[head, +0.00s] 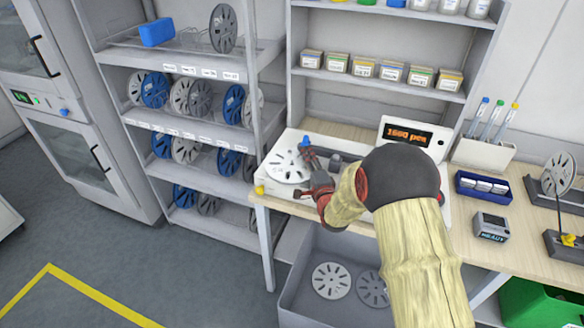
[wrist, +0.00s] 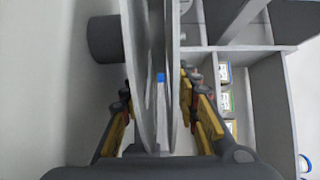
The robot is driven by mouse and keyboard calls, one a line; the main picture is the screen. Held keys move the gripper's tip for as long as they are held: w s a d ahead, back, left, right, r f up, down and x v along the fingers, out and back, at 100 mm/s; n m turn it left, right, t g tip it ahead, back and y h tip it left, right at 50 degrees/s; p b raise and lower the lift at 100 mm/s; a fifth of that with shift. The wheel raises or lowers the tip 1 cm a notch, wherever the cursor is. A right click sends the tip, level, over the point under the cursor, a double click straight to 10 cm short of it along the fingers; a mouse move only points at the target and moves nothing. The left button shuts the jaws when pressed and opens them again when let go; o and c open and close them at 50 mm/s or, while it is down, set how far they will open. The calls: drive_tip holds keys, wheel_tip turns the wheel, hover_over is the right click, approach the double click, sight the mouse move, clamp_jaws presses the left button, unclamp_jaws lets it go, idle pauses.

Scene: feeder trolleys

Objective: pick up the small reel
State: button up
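A white reel with slots (head: 288,168) lies over the left part of the white counting machine on the bench. It is the reel at my gripper (head: 312,165), whose fingers reach its right side. In the wrist view the reel (wrist: 143,60) is seen nearly edge-on, with its two flanges between the yellow-padded fingers of my gripper (wrist: 157,98). One finger lies on each outer side, very close to the flanges. I cannot tell if the pads touch them. My arm hides part of the machine.
The machine's display (head: 408,134) reads about 1600 pcs. A dark cylinder (wrist: 103,40) stands beside the reel. A grey bin (head: 310,312) with reels is below the bench. A rack at left holds several reels. A blue tray (head: 484,187) and a reel stand (head: 562,205) are at right.

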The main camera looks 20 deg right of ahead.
drive_tip(key=c, duration=0.3)
drive_tip(key=c, duration=0.4)
clamp_jaws()
